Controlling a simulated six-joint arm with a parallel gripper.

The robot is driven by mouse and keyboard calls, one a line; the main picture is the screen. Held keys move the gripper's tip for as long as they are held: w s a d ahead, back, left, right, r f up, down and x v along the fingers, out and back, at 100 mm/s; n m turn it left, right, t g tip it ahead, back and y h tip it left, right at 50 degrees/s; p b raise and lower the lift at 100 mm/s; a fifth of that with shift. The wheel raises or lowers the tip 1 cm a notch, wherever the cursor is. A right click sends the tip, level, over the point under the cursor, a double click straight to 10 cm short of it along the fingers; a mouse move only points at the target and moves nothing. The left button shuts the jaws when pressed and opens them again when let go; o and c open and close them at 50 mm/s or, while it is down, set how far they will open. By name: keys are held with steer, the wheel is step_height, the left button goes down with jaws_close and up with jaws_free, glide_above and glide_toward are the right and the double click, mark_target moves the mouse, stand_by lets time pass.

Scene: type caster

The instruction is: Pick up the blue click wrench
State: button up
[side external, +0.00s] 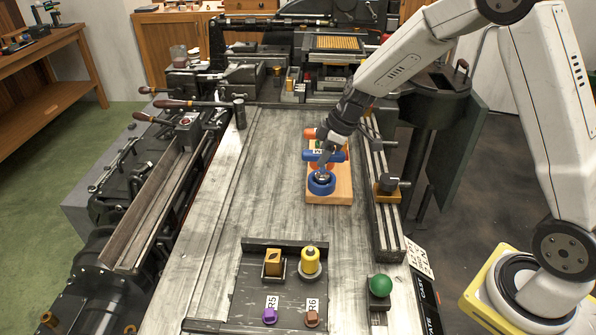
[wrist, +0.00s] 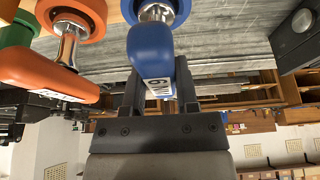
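The blue click wrench (side external: 322,156) has a blue handle and a silver neck above a blue ring (side external: 320,184) on a wooden block (side external: 342,186). In the wrist view, its handle (wrist: 152,55), with a white label at the end, points toward my gripper (wrist: 159,88). My gripper (side external: 328,150) is down at the handle in the side view. Its two dark fingers stand apart, one on each side of the handle's labelled end. The handle partly hides the left finger, so contact is unclear. The wrench still sits at its ring.
An orange wrench (wrist: 55,70) stands close left of the blue one in the wrist view, with a green piece (wrist: 18,30) beyond it. A dark tray (side external: 250,295) with yellow, purple and brown pieces lies in front. A metal rail (side external: 380,200) runs right of the block.

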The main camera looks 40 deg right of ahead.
jaws_close()
steer(key=shift+r, duration=0.1)
steer(key=shift+r, duration=0.75)
steer(key=s+r, duration=1.1)
steer(key=s, duration=0.3)
steer(key=shift+a+r, duration=0.2)
steer(key=shift+a, duration=0.05)
